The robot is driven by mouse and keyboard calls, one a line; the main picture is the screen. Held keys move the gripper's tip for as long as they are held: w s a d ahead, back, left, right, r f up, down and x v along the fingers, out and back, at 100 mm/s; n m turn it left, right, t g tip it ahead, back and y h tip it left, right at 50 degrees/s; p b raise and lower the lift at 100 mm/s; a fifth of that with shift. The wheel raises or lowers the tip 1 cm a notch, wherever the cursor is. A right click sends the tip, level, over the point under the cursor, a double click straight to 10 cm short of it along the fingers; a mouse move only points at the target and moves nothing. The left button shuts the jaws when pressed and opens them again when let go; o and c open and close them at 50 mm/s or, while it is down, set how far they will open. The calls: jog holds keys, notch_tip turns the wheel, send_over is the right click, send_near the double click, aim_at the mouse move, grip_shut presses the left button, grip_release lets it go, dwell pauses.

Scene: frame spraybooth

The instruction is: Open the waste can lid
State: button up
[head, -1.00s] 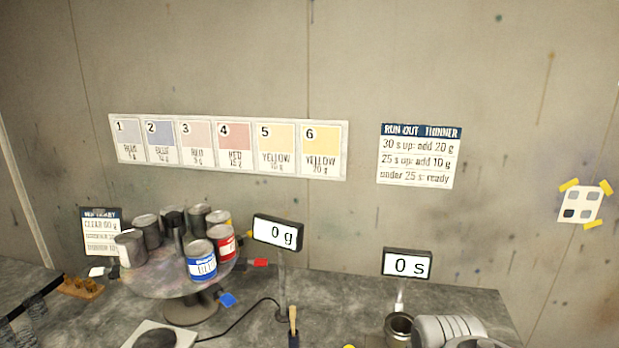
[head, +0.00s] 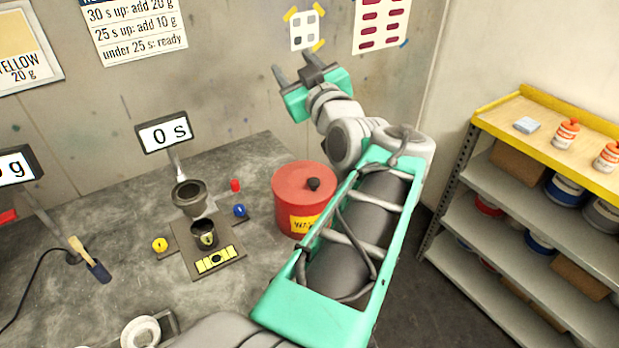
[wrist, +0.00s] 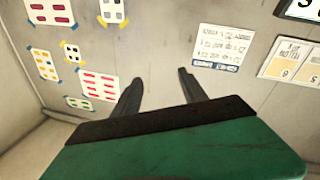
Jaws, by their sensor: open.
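The red waste can (head: 292,222) stands on the grey bench, right of the timer stand, with a yellow label on its front. My gripper (head: 292,72) is raised above and behind the can, near the back wall, apart from the lid. Its two dark fingers are spread and empty. In the wrist view my gripper (wrist: 160,85) points at the wall, and the can is not seen there. My green forearm covers part of the can's right side.
Left of the can are a grey cup (head: 189,196) on a stand, a timer display (head: 165,132), a small red cap (head: 236,185) and a brush (head: 92,262). A shelf (head: 500,137) with bottles and tins stands at the right. Charts hang on the wall.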

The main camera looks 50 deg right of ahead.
aim_at(312, 173)
jog(key=s+f+m+g+h+b, duration=0.1)
jog(key=s+f+m+b, duration=0.1)
jog(key=f, duration=0.7)
jog(key=s+a+f+m+h+b, duration=0.1)
jog(key=s+f+m+b, duration=0.1)
jog(key=f, duration=0.7)
jog(key=s+f+m+g+h+b, duration=0.1)
jog(key=s+f+b, duration=0.3)
jog(key=f, duration=0.5)
jog(key=shift+s+a+f+m+g+b, duration=0.2)
jog(key=shift+a+m+g+b, duration=0.15)
jog(key=shift+m+b, duration=0.3)
jog(key=shift+w+f, duration=0.1)
jog(key=shift+w+d, duration=0.1)
jog(key=shift+w, duration=0.1)
jog(key=p+x, duration=0.2)
jog(key=x, duration=0.5)
jog(key=shift+w+d, duration=0.1)
jog(key=shift+d, duration=0.05)
grip_shut()
